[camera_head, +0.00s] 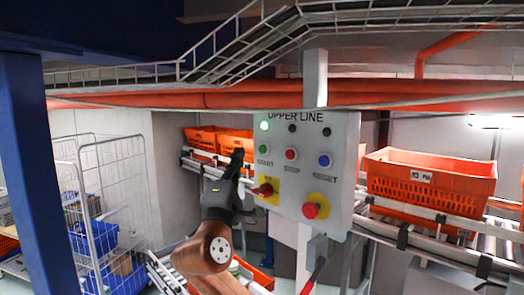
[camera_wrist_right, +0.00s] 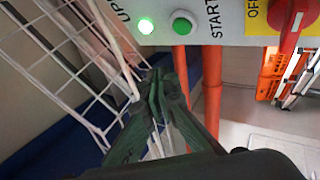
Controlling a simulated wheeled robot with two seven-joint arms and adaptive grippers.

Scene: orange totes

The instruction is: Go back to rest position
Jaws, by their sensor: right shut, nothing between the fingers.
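My right gripper (camera_head: 237,156) is raised in front of the left edge of the grey control panel (camera_head: 340,135), marked UPPER LINE. Its dark fingers are shut with nothing between them, and they also show in the right wrist view (camera_wrist_right: 156,75). They point toward the panel's lower-left side in that view, apart from the green start button (camera_wrist_right: 182,25). The green lamp (camera_head: 264,126) on the panel is lit. The red switch (camera_head: 263,190) on its yellow plate is just right of my gripper in the head view. My left gripper is out of view.
A red emergency button (camera_head: 311,210) sticks out low on the panel. An orange tote (camera_head: 430,183) rests on the right conveyor (camera_head: 450,255); more totes (camera_head: 203,139) stand behind my gripper. A wire cage trolley (camera_head: 100,185) with blue crates stands left, past a blue post (camera_head: 40,180).

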